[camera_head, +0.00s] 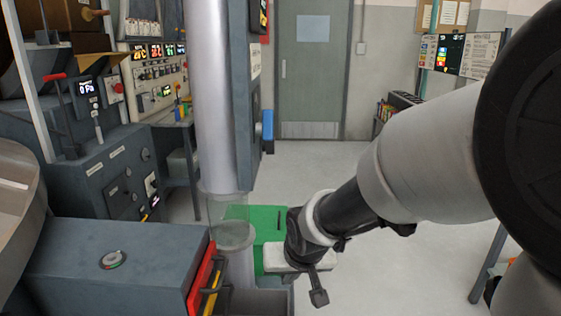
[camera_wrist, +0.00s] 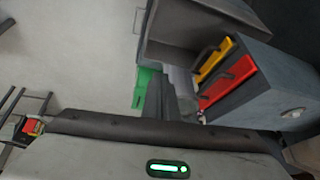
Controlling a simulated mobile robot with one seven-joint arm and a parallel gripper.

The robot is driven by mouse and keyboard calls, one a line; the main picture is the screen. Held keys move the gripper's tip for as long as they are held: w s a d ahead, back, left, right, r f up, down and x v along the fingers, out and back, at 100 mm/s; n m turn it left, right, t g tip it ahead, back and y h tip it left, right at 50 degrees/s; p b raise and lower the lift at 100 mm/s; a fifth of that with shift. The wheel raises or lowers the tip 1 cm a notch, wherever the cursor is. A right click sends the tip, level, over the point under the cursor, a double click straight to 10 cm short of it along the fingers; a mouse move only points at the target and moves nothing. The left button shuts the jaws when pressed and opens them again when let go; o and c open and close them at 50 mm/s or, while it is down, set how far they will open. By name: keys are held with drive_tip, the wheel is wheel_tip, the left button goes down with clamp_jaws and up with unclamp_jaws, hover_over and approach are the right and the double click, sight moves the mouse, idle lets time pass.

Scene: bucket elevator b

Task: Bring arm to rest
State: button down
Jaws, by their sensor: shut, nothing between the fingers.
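My arm reaches in from the right of the head view, bent down toward the lower middle. My gripper (camera_head: 318,297) hangs at its end, with its dark fingers together and nothing held. It is in the air, right of the grey machine housing (camera_head: 110,250) and in front of the green block (camera_head: 268,222), apart from the housing as far as I can see. In the wrist view the gripper's body, with a green light, fills the bottom. The housing (camera_wrist: 262,90) with its red panel (camera_wrist: 225,85) and yellow handle (camera_wrist: 212,58) is at the right there.
Control panels (camera_head: 157,75) line the left. A closed green door (camera_head: 311,70) is at the back. The floor (camera_head: 350,180) between door and arm is clear. A table leg (camera_head: 487,265) stands at the right.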

drive_tip(key=s+d+r+m+h, duration=0.1)
drive_tip(key=s+d+r, duration=0.5)
drive_tip(key=s, duration=0.3)
drive_tip(key=s+d+r+h, duration=0.1)
drive_tip(key=s+d+r, duration=0.6)
drive_tip(key=s, duration=0.2)
wheel_tip(320, 180, up, 17)
drive_tip(key=p, duration=1.7)
drive_tip(key=shift+a+r+p, duration=0.2)
drive_tip(key=shift+a+p, duration=0.05)
drive_tip(key=shift+p, duration=0.1)
drive_tip(key=c, duration=2.5)
unclamp_jaws()
